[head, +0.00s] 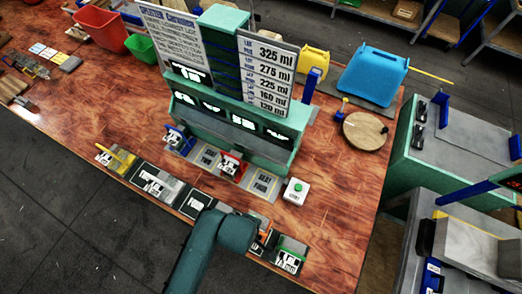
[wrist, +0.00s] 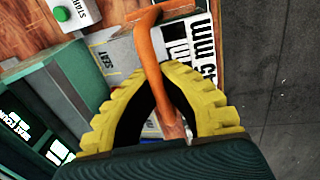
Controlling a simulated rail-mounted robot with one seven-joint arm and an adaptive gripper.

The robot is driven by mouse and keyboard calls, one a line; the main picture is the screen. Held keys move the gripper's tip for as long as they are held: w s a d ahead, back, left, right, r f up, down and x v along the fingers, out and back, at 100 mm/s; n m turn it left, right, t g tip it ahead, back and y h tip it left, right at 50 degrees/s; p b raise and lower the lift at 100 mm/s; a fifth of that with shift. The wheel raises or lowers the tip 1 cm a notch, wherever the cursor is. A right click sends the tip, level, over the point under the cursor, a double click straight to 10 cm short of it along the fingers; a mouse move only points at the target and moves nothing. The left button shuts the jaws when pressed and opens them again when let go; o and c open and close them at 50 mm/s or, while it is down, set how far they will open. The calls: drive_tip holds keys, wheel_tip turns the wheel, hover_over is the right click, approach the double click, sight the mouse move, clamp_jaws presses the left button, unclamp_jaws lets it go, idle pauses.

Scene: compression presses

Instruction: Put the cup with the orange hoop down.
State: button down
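In the wrist view the orange hoop (wrist: 148,45) runs as a bent band between the two yellow fingers of my gripper (wrist: 163,72). The fingertips close in on the hoop from both sides, and its lower end shows in the gap between the fingers. The cup body is mostly hidden by the fingers and hoop, so I cannot tell whether it touches the surface below. In the head view a small orange piece of the hoop (head: 263,237) shows beside my arm, near the table's front edge. My gripper itself is hidden there behind the arm.
A row of label plates (head: 152,181) lies along the table's front edge, with a green-hooped cup (head: 290,256) at its right end. A white box with a green button (head: 296,191) stands behind. The green press station (head: 235,110) has blue-hooped and red-hooped (head: 232,164) cups before it.

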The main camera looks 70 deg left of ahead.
drive_tip(key=shift+w+f, duration=0.15)
drive_tip(key=shift+f, duration=0.05)
drive_tip(key=shift+d+f+h, duration=0.1)
drive_tip(key=shift+f+h, duration=0.15)
drive_tip(key=shift+h, duration=0.05)
wheel_tip(320, 180, down, 10)
drive_tip(key=shift+d, duration=0.1)
drive_tip(key=shift+f, duration=0.15)
drive_tip(key=c, duration=1.2)
unclamp_jaws()
drive_tip(key=shift+s, duration=0.2)
drive_tip(key=shift+c, duration=0.2)
drive_tip(key=r, duration=0.4)
drive_tip(key=s+r, duration=0.1)
drive_tip(key=r, duration=0.7)
drive_tip(key=shift+s+d+r+p, duration=0.1)
drive_tip(key=shift+s+d+p, duration=0.15)
drive_tip(key=shift+d+p, duration=0.15)
